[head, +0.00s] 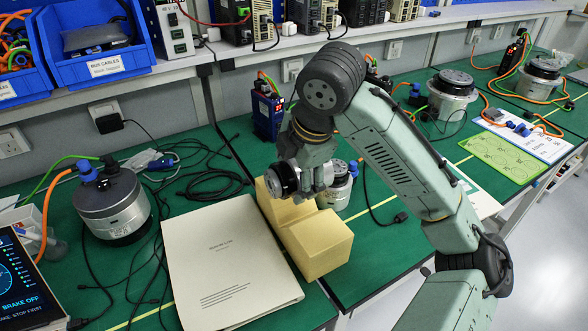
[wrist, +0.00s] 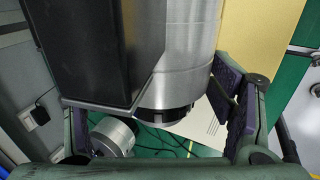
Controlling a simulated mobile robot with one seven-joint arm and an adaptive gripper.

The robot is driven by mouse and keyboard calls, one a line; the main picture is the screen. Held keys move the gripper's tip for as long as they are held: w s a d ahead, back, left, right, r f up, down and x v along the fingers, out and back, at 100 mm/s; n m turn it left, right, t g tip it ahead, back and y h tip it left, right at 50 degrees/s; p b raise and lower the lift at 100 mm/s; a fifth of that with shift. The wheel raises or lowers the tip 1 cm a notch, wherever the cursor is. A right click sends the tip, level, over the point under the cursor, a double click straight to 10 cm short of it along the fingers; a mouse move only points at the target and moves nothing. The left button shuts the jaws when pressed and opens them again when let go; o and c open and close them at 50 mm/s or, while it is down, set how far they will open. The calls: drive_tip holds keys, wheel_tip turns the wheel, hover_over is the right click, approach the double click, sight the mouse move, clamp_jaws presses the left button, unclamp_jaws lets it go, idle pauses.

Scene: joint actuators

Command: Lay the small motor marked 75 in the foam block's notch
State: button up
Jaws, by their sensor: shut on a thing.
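My gripper (head: 308,178) is shut on a small motor (head: 283,180), a short cylinder with a black end. In the wrist view the motor (wrist: 180,60) is a silver cylinder with a dark box on its side, between my gripper's purple-padded fingers (wrist: 160,115). No 75 marking is legible. The tan foam block (head: 318,246) stands on the green bench right under my gripper. Whether the motor touches the foam cannot be told. The foam (wrist: 258,40) also fills the wrist view's upper right.
A cream folder (head: 225,265) lies left of the foam. A silver motor (head: 334,192) stands close behind the gripper. A larger motor (head: 112,205) stands at the left among loose black cables (head: 215,185). More motors (head: 452,95) stand at the back right.

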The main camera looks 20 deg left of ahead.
sight(294, 195)
drive_tip(key=shift+w+f+b, duration=0.1)
drive_tip(key=shift+f+b, duration=2)
drive_tip(key=shift+f, duration=1)
drive_tip(key=shift+f, duration=0.15)
drive_tip(key=o, duration=1.5)
drive_tip(key=shift+o, duration=1.4)
drive_tip(key=shift+f, duration=0.2)
drive_tip(key=shift+r, duration=0.25)
